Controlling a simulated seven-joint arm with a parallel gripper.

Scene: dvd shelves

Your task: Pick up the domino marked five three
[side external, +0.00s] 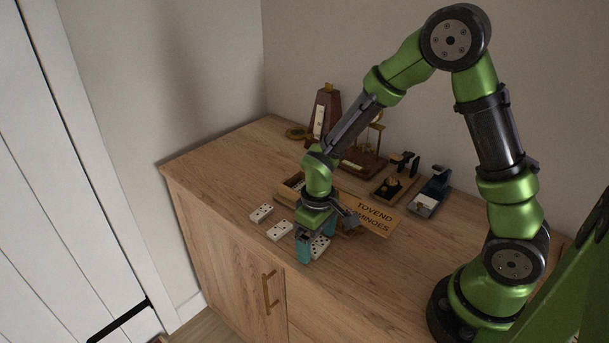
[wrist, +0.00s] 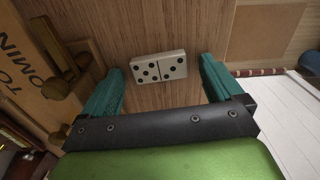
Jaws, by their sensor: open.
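A white domino (wrist: 158,66) lies flat on the wooden cabinet top between my fingers in the wrist view. Its left half seems to carry five black pips and its right half three. In the side view the domino (side external: 320,246) is partly hidden by my near finger. My gripper (wrist: 160,68) is open, with one teal finger on each side of the domino and a gap at both ends. In the side view my gripper (side external: 316,245) points down, low over the cabinet top. I cannot tell whether the fingertips touch the wood.
Two more white dominoes, a far one (side external: 261,213) and a nearer one (side external: 280,230), lie to the left. A wooden box lid marked dominoes (side external: 372,217) is close on the right. A metronome (side external: 323,113) and a stapler-like tool (side external: 431,192) stand behind. The cabinet's front edge is near.

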